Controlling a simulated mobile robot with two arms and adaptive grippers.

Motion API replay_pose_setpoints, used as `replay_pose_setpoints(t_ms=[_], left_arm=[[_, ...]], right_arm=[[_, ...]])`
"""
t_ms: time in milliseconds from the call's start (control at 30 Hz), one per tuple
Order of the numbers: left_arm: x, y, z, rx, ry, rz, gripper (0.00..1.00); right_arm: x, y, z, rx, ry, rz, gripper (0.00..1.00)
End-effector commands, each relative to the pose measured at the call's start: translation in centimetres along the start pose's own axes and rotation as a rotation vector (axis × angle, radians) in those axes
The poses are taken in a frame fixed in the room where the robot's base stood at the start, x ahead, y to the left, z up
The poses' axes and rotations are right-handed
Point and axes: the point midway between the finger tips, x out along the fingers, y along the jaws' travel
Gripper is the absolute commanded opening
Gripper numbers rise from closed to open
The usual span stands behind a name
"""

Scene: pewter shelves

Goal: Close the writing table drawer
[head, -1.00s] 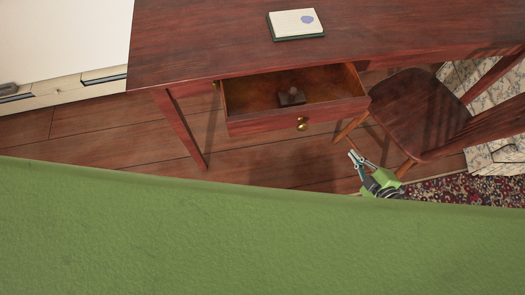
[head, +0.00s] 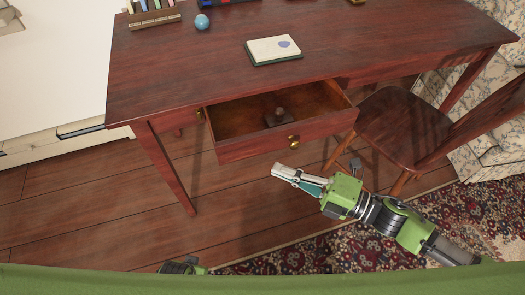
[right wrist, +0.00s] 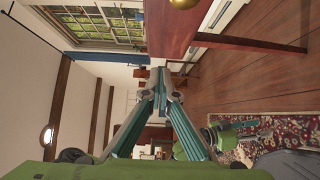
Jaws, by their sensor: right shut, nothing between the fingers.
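The writing table (head: 190,70) is dark red wood. Its drawer (head: 245,148) is pulled out, with a brass knob (head: 294,142) on the front and a small dark object with a knob-like handle (head: 280,117) inside. My right gripper (head: 279,171) is shut and empty, in front of and just below the drawer front, apart from it in the head view. In the right wrist view its fingertips (right wrist: 158,80) meet, and the brass knob (right wrist: 185,3) shows at the top edge. A green and black piece of my left arm shows at the head view's bottom edge; its fingers are hidden.
A wooden chair (head: 405,125) stands close to the drawer's right side. A notebook (head: 273,49), a blue ball (head: 202,21) and a rack (head: 153,18) are on the tabletop. A patterned rug (head: 340,245) lies at lower right. The wooden floor left of the drawer is clear.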

Motion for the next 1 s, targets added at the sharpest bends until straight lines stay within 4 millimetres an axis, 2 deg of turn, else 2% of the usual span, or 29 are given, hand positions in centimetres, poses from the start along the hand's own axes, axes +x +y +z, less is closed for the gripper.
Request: replay_pose_setpoints(t_ms=[33,200,400,600,1000], left_arm=[[0.1,0.0,0.1,0.0,-0.001,0.0,0.4],[0.4,0.0,0.5,0.001,-0.006,0.0,0.4],[0.3,0.0,0.2,0.001,-0.003,-0.001,0.4],[0.1,0.0,-0.1,0.0,0.002,-0.001,0.4],[-0.1,0.0,-0.1,0.0,0.003,0.0,0.4]], right_arm=[[1.2,0.2,0.1,-0.002,0.001,0.005,0.0],[4.5,0.2,0.1,-0.002,0.001,0.004,0.0],[6.1,0.0,2.1,-0.001,-0.001,0.001,0.0],[6.8,-0.1,2.8,0.002,-0.001,-0.001,0.0],[6.8,-0.1,2.9,0.002,-0.001,-0.001,0.0]])
